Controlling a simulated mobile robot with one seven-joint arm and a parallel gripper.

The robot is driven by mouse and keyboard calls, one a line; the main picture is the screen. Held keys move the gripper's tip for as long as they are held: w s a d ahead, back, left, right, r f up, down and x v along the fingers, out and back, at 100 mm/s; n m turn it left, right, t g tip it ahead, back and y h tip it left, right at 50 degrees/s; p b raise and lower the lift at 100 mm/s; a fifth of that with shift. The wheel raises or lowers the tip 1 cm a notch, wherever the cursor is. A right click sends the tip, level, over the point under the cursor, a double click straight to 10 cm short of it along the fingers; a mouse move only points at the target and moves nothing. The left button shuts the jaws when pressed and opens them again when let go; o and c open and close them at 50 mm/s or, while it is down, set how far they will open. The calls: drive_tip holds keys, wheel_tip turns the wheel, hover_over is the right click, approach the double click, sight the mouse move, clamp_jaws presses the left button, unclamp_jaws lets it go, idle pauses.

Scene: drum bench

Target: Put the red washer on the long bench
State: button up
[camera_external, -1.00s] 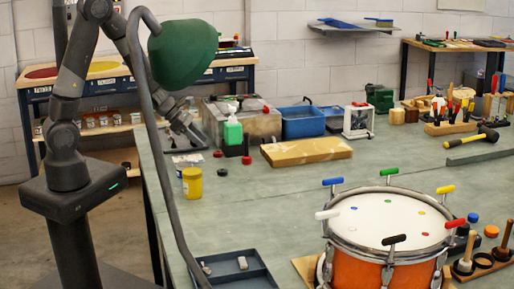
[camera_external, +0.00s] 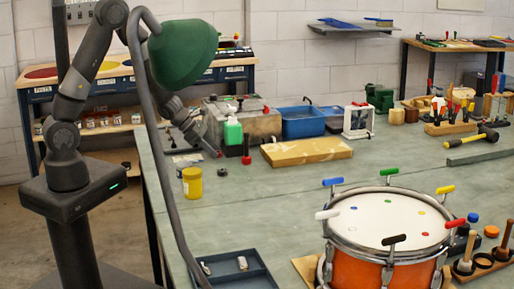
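The long bench (camera_external: 290,205) is the large grey-green surface across the middle. A small red piece, likely the red washer (camera_external: 219,154), shows at my gripper's tip, left of the green bottle. My gripper (camera_external: 215,151) points down and to the right at this piece, low over the far left part of the bench. Its fingers are too small and dark to tell whether they are open or shut, or whether they hold the red piece. I cannot tell whether the piece touches the bench.
A black disc (camera_external: 222,172) and a yellow jar (camera_external: 192,184) stand nearby. A green bottle (camera_external: 233,131) and a red-and-black piece (camera_external: 246,158) are just right of my gripper. A green lamp (camera_external: 184,50) partly hides my arm. The bench's middle is clear.

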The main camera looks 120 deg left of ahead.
drive_tip(key=c, duration=0.6)
drive_tip(key=shift+c, duration=0.2)
drive_tip(key=shift+r, duration=0.15)
